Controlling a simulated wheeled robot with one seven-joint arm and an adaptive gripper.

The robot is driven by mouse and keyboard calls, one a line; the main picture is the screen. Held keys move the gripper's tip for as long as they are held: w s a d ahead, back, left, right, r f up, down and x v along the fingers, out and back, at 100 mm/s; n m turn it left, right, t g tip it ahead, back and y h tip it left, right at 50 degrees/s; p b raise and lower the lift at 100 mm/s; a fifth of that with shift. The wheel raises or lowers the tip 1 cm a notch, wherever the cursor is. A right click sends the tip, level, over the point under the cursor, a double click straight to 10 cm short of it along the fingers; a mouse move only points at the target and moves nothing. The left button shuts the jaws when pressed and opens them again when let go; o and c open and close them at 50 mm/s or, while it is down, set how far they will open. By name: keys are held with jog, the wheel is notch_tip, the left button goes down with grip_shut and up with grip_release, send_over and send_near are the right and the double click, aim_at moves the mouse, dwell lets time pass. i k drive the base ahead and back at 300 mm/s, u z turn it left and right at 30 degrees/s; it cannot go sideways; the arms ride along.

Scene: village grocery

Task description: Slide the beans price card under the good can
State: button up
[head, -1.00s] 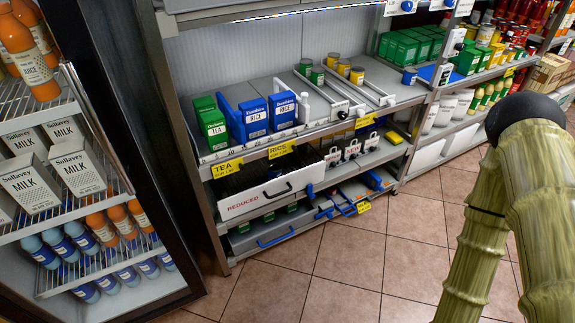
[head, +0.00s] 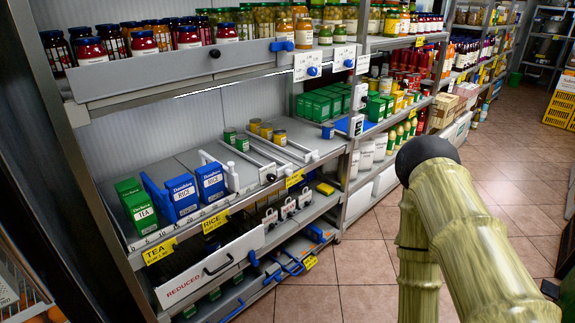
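Several small cans stand on the middle shelf, among the white rail dividers: green cans (head: 242,143) and yellow-topped cans (head: 266,131). I cannot tell which is the good can. A yellow card (head: 294,178) hangs on the shelf's front edge right of the cans; its print is too small to read, so I cannot tell if it is the beans card. The TEA card (head: 160,250) and RICE card (head: 216,221) are on the same edge further left. My arm's green links show at the right, but my gripper is out of view.
Green TEA boxes (head: 137,206) and blue RICE boxes (head: 211,181) stand left of the cans. A white REDUCED drawer (head: 210,265) is below. Jars fill the top shelf (head: 180,72). Tiled floor (head: 370,270) is open in front.

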aim_at(299, 176)
jog(key=k, duration=0.5)
jog(key=u, duration=0.45)
jog(key=i, duration=1.2)
jog(key=z, duration=0.75)
